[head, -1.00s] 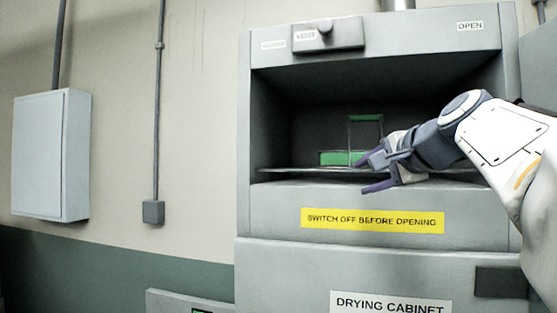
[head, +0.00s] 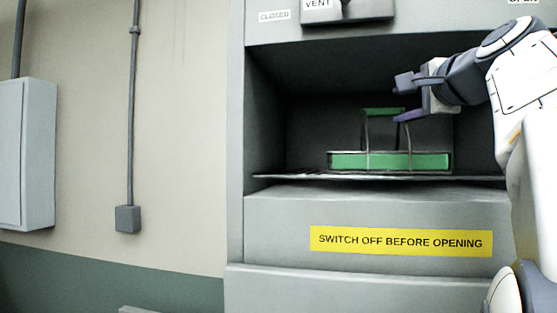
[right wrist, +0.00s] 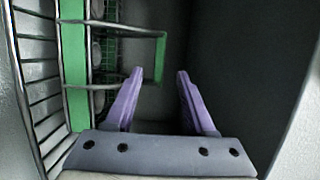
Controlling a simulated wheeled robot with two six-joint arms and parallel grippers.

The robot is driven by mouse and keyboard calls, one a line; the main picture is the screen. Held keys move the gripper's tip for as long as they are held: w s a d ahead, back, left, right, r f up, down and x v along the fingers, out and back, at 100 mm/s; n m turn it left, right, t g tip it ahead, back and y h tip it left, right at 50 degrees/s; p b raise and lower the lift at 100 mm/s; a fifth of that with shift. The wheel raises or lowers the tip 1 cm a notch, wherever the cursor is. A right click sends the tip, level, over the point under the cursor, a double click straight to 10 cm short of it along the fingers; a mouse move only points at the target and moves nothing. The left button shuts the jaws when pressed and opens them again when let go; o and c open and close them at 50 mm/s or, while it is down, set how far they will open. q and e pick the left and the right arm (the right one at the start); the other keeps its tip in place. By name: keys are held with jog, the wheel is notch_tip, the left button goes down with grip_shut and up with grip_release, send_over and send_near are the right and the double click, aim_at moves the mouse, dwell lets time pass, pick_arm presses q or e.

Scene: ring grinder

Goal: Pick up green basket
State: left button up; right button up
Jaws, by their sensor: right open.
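The green basket (head: 432,161) stands on the shelf inside the open cabinet. It has a green band around its body and an upright wire handle with a green grip (head: 380,111). My right gripper (head: 399,101) is open and empty at the handle's upper right. In the right wrist view, the basket (right wrist: 75,95) is on the left and its green grip (right wrist: 160,59) shows just beyond the gap between the purple fingertips (right wrist: 160,74). I cannot tell whether the fingers touch the grip. My left gripper is not in view.
The wire shelf (head: 290,177) spans the drying cabinet (head: 275,214) opening, with walls on both sides and a top panel above. A yellow label (head: 400,240) is on the front. A grey wall box (head: 27,150) is far left. Shelf room left of the basket is clear.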

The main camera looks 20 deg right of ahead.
aim_at(385, 111)
jog(key=p+x, duration=0.1)
jog(key=x, duration=0.2)
jog(key=shift+w+d, duration=0.2)
jog(key=shift+w, duration=0.15)
jog(key=shift+w+d+r+p, duration=0.15)
jog(key=shift+w+p, duration=0.45)
jog(key=p+x, duration=0.2)
jog(key=x, duration=0.1)
jog(key=shift+w+d, duration=0.2)
jog(key=shift+w, duration=0.35)
jog(key=shift+f, duration=0.25)
grip_shut()
jog(key=shift+s+r, duration=0.1)
